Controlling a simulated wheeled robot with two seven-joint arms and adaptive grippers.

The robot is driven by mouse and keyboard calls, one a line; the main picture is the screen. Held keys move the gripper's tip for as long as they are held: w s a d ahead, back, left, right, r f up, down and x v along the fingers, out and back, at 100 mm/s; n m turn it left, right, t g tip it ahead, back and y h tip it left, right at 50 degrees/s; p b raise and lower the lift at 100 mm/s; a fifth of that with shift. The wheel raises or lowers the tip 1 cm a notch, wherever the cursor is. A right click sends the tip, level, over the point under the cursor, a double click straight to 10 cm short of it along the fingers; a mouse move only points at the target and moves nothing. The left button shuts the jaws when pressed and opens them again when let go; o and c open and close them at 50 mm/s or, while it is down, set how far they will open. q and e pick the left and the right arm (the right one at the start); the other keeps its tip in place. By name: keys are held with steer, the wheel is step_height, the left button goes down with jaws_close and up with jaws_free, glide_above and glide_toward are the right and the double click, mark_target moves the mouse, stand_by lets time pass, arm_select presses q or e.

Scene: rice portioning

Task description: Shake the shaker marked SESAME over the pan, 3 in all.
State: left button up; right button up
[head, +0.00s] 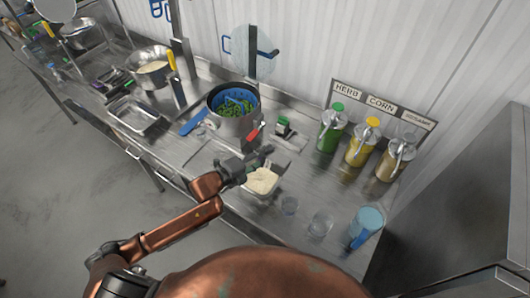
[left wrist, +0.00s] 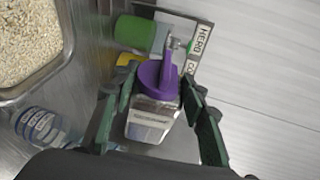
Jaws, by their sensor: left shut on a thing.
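My left gripper (head: 262,160) is in the middle of the head view, just above and behind a small pan of pale grains (head: 264,182). In the left wrist view its fingers (left wrist: 153,118) are closed around a clear shaker with a purple lid (left wrist: 156,80). The label on this shaker is too blurred to read. The shaker is mostly hidden by the gripper in the head view. The pan of grains shows at the upper left of the left wrist view (left wrist: 25,35), beside the shaker and not under it there. My right gripper is not in view.
Green (head: 331,130), yellow (head: 361,146) and beige (head: 393,161) jars stand by a board (head: 386,104) reading HERB, CORN, SESAME. A pot (head: 238,127) with a blue basket stands behind the gripper. Clear cups (head: 320,224) and a blue jug (head: 366,226) stand at front right.

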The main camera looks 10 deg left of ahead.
arm_select(q)
step_height(320, 180, up, 3)
steer(key=m+y+p, duration=0.3)
steer(key=m+p, duration=0.2)
steer(key=p, duration=0.1)
steer(key=m+t+y+p, duration=0.1)
steer(key=m+y+p, duration=0.2)
steer(key=m+p, duration=0.2)
steer(key=shift+p, duration=0.6)
steer(key=shift+m+t+y+p, duration=0.3)
steer(key=shift+m+y+p, duration=0.2)
steer(key=shift+m, duration=0.4)
steer(key=shift+f, duration=0.1)
